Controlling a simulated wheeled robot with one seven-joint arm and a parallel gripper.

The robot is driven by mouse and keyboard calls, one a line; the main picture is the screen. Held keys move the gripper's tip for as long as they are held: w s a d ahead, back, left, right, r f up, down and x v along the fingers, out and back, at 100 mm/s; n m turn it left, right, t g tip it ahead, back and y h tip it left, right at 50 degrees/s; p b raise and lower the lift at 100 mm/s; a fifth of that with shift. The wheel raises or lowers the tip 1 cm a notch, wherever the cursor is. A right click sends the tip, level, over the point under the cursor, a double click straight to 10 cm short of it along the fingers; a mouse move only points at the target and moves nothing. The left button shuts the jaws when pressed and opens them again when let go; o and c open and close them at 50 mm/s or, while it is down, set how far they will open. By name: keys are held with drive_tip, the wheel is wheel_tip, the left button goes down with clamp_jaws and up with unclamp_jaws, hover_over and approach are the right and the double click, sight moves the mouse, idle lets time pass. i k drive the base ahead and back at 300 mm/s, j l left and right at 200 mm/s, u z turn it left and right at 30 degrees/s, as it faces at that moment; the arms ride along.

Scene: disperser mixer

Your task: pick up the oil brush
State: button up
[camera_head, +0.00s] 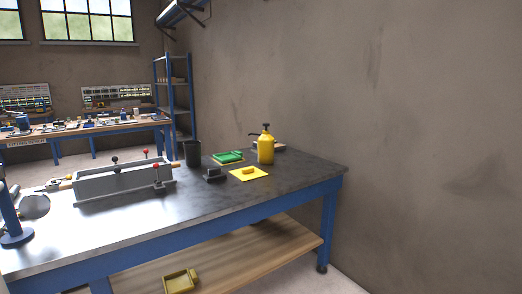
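I cannot make out for sure which thing is the oil brush. On the workbench (235,199) a yellow pump bottle (266,151) with a black top stands upright near the back right. In front of it lies a flat yellow piece (249,174) with a raised grip-like part on top. A small dark block (214,174) sits left of that piece, and a green tray-like item (228,157) lies behind it. A dark flat object (280,148) is partly hidden behind the bottle. My gripper is not in view.
A long grey box (122,184) with red and black knobs and a dark cup (192,153) stand further left. A blue stand (15,236) is at the left edge. A yellow bin (180,281) sits on the lower wooden shelf. The bench's front right top is clear.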

sight(253, 148)
drive_tip(key=i+z, duration=0.1)
drive_tip(key=i, duration=1.85)
